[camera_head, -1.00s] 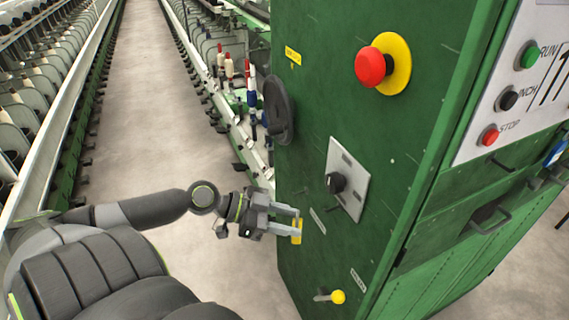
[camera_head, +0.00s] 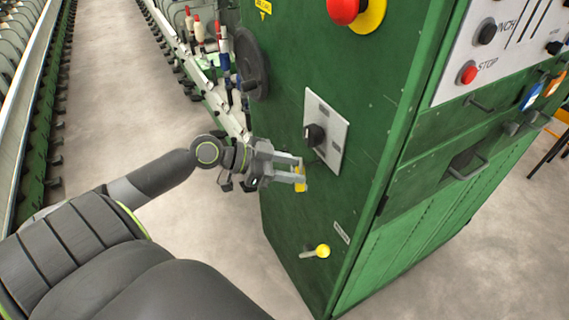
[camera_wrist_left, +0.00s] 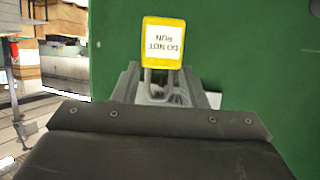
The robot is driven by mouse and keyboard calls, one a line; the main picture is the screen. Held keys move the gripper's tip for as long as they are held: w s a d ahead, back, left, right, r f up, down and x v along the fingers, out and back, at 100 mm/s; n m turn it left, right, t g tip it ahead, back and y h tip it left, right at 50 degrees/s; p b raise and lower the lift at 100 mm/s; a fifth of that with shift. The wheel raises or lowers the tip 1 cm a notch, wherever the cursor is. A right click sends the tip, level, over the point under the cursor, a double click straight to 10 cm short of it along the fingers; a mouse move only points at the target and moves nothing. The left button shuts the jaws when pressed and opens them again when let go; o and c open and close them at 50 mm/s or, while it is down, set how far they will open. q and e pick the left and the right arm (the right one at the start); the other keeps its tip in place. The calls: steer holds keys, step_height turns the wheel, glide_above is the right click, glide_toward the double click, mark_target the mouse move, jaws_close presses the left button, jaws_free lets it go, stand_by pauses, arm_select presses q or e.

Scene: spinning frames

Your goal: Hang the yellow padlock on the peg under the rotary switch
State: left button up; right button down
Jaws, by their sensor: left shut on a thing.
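The yellow padlock (camera_head: 300,180) is held at the fingertips of my left gripper (camera_head: 297,170), in front of the green cabinet face. In the left wrist view the padlock body (camera_wrist_left: 163,58) carries a "DO NOT RUN" label that appears upside down. Its shackle lies between the fingers (camera_wrist_left: 162,86). The rotary switch (camera_head: 315,136) has a black knob on a light square plate. The padlock is below and left of it in the head view. I cannot make out the peg clearly; the gripper and padlock cover part of the area under the switch. My right gripper is not in view.
A yellow-knobbed lever (camera_head: 321,251) sticks out low on the cabinet (camera_head: 360,190). A red emergency button (camera_head: 343,10) is above the switch, and a black handwheel (camera_head: 252,66) is to its left. The aisle floor (camera_head: 120,110) is clear.

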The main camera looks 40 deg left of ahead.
arm_select(q)
steer(key=shift+w+d, duration=0.35)
steer(key=shift+w, duration=0.45)
steer(key=shift+w+d+f+b, duration=0.25)
steer(key=shift+w+f+b, duration=0.4)
steer(key=shift+b, duration=0.45)
steer(key=o, duration=1.1)
steer(key=shift+s+r, duration=0.1)
steer(key=shift+c, duration=0.2)
steer(key=shift+s, duration=0.1)
steer(key=shift+a, duration=0.1)
